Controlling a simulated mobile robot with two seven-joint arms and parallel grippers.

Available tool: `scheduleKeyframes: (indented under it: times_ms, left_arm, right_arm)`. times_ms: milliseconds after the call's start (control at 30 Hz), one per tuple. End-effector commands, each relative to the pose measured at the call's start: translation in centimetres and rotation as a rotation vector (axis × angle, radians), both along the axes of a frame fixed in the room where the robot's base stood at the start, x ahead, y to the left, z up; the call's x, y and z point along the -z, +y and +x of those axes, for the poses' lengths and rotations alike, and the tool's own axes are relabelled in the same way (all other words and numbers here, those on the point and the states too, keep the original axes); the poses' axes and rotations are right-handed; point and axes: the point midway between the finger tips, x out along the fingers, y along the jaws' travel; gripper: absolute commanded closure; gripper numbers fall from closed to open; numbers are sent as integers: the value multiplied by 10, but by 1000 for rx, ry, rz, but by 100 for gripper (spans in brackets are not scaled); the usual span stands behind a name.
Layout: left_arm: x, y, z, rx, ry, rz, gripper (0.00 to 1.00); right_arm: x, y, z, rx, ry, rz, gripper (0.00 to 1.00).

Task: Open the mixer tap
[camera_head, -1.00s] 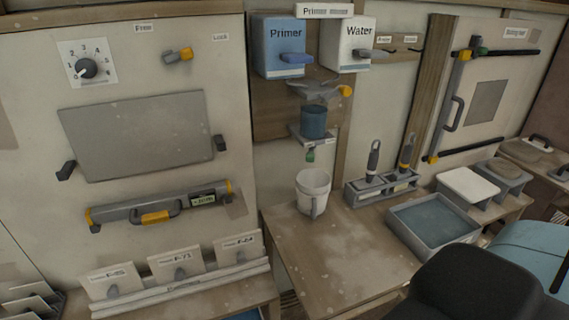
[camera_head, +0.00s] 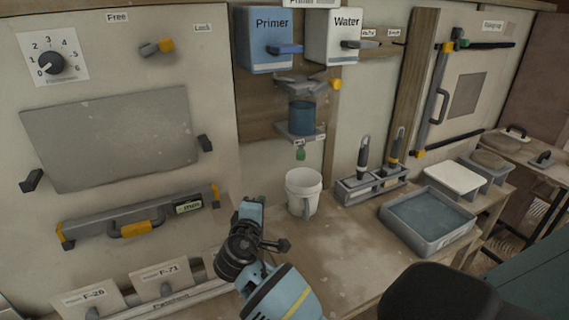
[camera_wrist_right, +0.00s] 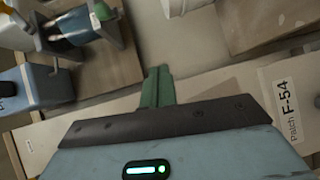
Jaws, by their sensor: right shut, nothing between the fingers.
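The mixer, a blue vessel (camera_head: 302,117) in a grey bracket, hangs on the wall below the Primer box (camera_head: 265,40) and Water box (camera_head: 333,36). A small green tap or nozzle (camera_head: 300,154) sits under it, above a white bucket (camera_head: 303,190). I cannot tell whether the tap is open. My right gripper (camera_head: 251,203) is left of the bucket and lower than the mixer. In the right wrist view its green fingers (camera_wrist_right: 158,78) are together and empty, with the blue vessel (camera_wrist_right: 76,27) apart from them at upper left. My left gripper is out of view.
The wooden bench (camera_head: 340,245) has bare room around the bucket. A tool rack (camera_head: 371,188) and a grey water tray (camera_head: 428,218) stand to its right. Patch cards (camera_head: 162,280) line the lower left. A yellow-ended lever (camera_head: 334,86) is beside the mixer.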

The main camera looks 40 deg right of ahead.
Motion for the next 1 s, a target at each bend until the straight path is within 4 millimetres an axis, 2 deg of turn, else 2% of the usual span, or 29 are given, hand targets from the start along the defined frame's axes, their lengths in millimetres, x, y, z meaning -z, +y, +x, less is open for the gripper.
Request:
scheduleKeyframes:
  times_ms: [100, 200, 300, 1000]
  left_arm:
    - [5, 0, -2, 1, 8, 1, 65]
    - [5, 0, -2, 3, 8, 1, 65]
    - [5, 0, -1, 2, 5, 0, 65]
    - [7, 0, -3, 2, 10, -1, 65]
  right_arm:
    - [-32, -6, 9, 66, -25, -63, 100]
    - [-52, -10, 12, 107, -39, -97, 100]
    - [-63, -12, 12, 131, -46, -116, 100]
    - [-66, -8, 12, 139, -49, -122, 100]
